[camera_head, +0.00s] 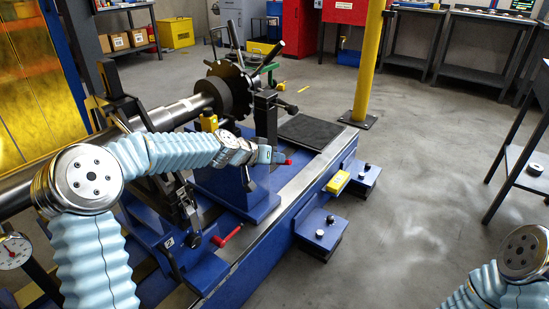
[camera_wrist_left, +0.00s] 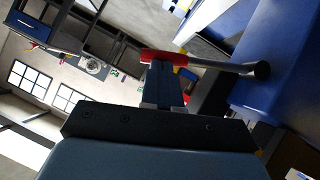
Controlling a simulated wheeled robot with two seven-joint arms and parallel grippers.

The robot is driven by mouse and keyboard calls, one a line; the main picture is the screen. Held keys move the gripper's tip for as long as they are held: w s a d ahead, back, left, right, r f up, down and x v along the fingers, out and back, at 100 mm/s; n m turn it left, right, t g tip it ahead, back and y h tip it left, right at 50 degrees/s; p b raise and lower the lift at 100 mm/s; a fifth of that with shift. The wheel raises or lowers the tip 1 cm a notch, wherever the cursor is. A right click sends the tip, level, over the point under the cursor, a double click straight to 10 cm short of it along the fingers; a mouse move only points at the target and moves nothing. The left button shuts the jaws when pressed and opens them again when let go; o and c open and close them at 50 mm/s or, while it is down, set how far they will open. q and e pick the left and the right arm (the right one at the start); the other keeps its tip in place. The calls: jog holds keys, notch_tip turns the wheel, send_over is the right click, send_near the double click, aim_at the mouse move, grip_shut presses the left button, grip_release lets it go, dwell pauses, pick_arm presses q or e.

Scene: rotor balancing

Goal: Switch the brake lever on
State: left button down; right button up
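The brake lever (camera_wrist_left: 225,66) shows in the left wrist view as a metal rod with a red grip and a dark rounded end beside a blue surface. In the head view, only its red grip (camera_head: 288,162) shows clearly, by the tip of my left gripper (camera_head: 278,157). In the left wrist view, the fingers of my left gripper (camera_wrist_left: 163,68) are close together and look shut. Their tips are at the red grip, which lies across them; I cannot tell whether they touch it. My right gripper is outside the view; only part of the right arm shows at lower right.
A shaft with a toothed dark disc (camera_head: 228,90) lies on the blue balancing machine behind my left arm. A second red handle (camera_head: 228,237) sticks out at the machine's front. A yellow post (camera_head: 367,65) stands behind.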

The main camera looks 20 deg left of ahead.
pick_arm(q)
notch_tip(320, 180, down, 10)
jog(key=d+m+t+y, duration=0.1)
jog(key=d+m+y, duration=0.1)
jog(key=m+y, duration=0.2)
jog(key=shift+s+r+t+y+b, duration=0.2)
jog(key=shift+s+t+y+b, duration=0.15)
jog(key=shift+b, duration=0.1)
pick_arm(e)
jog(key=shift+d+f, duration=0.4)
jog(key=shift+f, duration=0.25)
pick_arm(q)
jog(key=shift+f, duration=0.1)
